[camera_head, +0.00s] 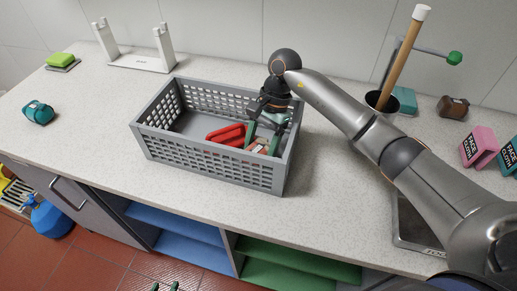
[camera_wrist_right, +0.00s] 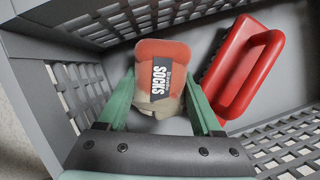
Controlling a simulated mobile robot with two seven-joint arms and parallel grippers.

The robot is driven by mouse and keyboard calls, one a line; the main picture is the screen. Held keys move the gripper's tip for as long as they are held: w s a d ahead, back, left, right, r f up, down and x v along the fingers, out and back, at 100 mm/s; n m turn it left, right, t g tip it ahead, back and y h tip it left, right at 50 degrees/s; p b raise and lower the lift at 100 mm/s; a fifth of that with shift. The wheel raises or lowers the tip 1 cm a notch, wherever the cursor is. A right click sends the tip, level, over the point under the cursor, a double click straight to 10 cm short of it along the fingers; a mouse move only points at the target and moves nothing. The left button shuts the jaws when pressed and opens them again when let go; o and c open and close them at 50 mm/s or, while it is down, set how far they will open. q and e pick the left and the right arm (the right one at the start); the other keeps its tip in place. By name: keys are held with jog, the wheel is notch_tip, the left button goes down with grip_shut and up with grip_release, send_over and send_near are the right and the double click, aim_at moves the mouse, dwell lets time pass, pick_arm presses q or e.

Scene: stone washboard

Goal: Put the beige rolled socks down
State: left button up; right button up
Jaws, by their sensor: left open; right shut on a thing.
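The beige rolled socks (camera_wrist_right: 168,110), with an orange top part and a black label reading SOCKS, are between the green fingers of my right gripper (camera_wrist_right: 160,92) in the right wrist view. The gripper is shut on them inside the grey basket (camera_head: 210,168), low near its floor. I cannot tell whether they touch the floor. In the head view the socks (camera_head: 261,146) are partly hidden by the gripper and basket wall. Only the green fingertips of my left gripper (camera_head: 165,287) show at the bottom edge, apart and empty, in front of the counter.
A red brush-like object (camera_wrist_right: 243,68) lies in the basket beside the socks.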

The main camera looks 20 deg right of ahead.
jog(key=shift+f, duration=0.1)
jog(key=shift+f, duration=0.1)
jog(key=o, duration=1.1)
jog(key=shift+r, duration=0.2)
jog(key=shift+w+d+r, duration=0.15)
jog(key=shift+r, duration=0.15)
jog(key=b+v, duration=0.2)
jog(key=v, duration=0.9)
jog(key=shift+r, duration=0.2)
